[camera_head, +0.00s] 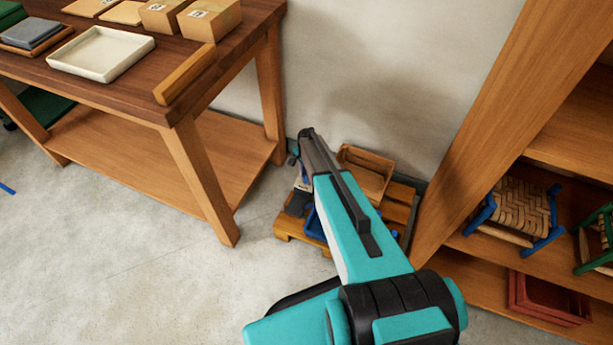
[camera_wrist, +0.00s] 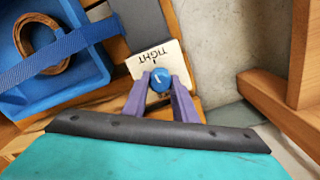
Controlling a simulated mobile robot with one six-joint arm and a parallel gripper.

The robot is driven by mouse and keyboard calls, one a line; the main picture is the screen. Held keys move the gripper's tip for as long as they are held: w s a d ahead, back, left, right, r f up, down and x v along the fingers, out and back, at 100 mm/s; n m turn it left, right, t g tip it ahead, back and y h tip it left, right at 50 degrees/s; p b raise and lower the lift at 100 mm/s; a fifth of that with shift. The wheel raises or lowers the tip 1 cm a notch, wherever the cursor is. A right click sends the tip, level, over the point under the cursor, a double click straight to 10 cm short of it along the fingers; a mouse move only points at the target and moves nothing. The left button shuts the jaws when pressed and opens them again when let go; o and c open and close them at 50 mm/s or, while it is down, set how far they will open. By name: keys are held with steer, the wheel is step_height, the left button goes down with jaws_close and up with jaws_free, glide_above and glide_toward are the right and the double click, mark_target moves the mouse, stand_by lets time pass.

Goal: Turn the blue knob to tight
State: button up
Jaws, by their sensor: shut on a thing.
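The blue knob (camera_wrist: 159,80) is in the middle of the wrist view, with a short white line on its face. A cream plate (camera_wrist: 158,58) behind it carries the word TIGHT, upside down in this view, with a dark mark next to it. My gripper (camera_wrist: 160,88) has its two purple fingers on either side of the knob and is shut on it. The white line on the knob tilts and does not clearly point straight at the dark mark.
A blue tray (camera_wrist: 70,85) with a blue strap over a brown ring lies left of the knob. A wooden pallet (camera_head: 290,228) stands on the floor between the workbench (camera_head: 150,105) and the wooden shelf (camera_head: 500,75). A wooden post (camera_wrist: 275,110) stands right of the gripper.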

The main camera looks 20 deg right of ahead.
steer(key=shift+m, duration=0.5)
steer(key=o, duration=1)
steer(key=shift+o, duration=0.2)
steer(key=shift+r, duration=0.15)
step_height(320, 180, up, 14)
steer(key=p, duration=0.1)
steer(key=shift+f, duration=0.25)
